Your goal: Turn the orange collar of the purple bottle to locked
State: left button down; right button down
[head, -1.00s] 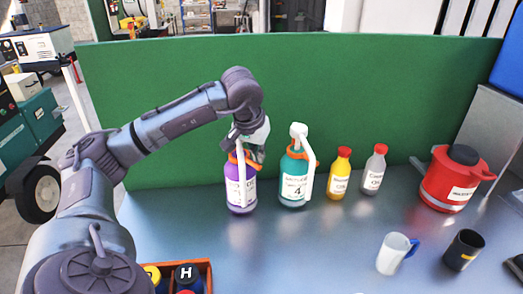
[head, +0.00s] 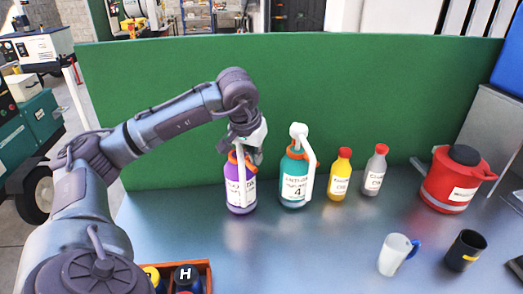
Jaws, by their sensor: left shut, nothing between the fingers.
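The purple bottle (head: 241,192) stands upright on the bench against the green panel. It has a white trigger head and a white label. Its orange collar (head: 234,157) shows partly at the neck; my left gripper (head: 254,155) hides the rest. My left gripper reaches down from above at the bottle's head and collar, and its fingers are shut with nothing between them. I cannot tell whether it touches the collar. The collar's lock position is too small to read. My right gripper is not in view.
A teal bottle (head: 294,185) with a similar orange collar stands close on the right. Farther right are a yellow bottle (head: 340,178), a grey bottle (head: 375,174) and a red container (head: 450,182). A white mug (head: 392,256) and a black mug (head: 463,251) stand in front. The bench middle is clear.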

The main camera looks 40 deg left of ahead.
pick_arm(q)
jog(key=a+v, duration=0.1)
jog(key=v, duration=1)
jog(key=shift+w+d+r+p, duration=0.2)
jog(key=shift+w+r+p, duration=0.1)
jog(key=shift+r+p, duration=0.15)
